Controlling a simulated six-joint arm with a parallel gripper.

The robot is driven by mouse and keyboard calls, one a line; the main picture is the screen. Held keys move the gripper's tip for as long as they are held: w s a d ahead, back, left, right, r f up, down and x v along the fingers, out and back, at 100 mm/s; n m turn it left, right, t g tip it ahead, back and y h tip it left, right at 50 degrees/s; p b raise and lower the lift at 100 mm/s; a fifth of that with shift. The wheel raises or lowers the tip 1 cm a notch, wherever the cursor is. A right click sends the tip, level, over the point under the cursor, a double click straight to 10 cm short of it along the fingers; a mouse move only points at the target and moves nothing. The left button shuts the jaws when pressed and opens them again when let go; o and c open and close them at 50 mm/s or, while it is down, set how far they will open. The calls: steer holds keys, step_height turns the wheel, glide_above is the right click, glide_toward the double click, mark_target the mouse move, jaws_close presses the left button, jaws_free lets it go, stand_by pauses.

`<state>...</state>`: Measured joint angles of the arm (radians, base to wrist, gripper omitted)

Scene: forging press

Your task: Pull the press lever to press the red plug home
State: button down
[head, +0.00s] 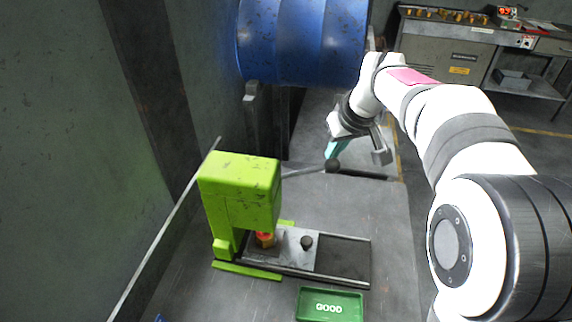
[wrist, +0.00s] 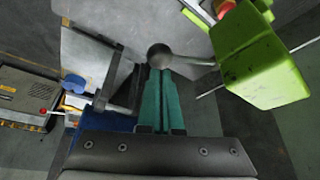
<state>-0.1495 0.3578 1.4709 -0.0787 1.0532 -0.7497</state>
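The green press (head: 240,190) stands on the grey table. Its lever (head: 300,171) sticks out to the right and ends in a dark ball knob (head: 332,166). The red plug (head: 264,235) sits on a brass-coloured piece under the press head, and is partly hidden by it. My gripper (head: 332,151) has teal fingers and is at the knob. In the wrist view the fingers (wrist: 161,72) are together with a narrow gap, and the knob (wrist: 160,55) shows right at their tips. I cannot tell whether they touch it. The press (wrist: 255,60) is on the right there.
A sliding plate with a black knob (head: 306,242) lies on rails in front of the press. A green tray marked GOOD (head: 331,292) lies near the table's front. A blue drum (head: 302,40) stands behind, and a workbench (head: 450,60) is at the back right.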

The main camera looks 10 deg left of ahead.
mark_target(339, 164)
steer(key=shift+f, duration=0.1)
steer(key=shift+d+f, duration=0.2)
steer(key=shift+f, duration=0.3)
steer(key=shift+d+f, duration=0.2)
steer(key=shift+f, duration=0.25)
steer(key=shift+d+f, duration=0.25)
steer(key=shift+f, duration=0.7)
steer(key=shift+a+r, duration=0.2)
steer(key=shift+r, duration=0.5)
steer(key=shift+a+r, duration=0.15)
steer(key=shift+r, duration=0.55)
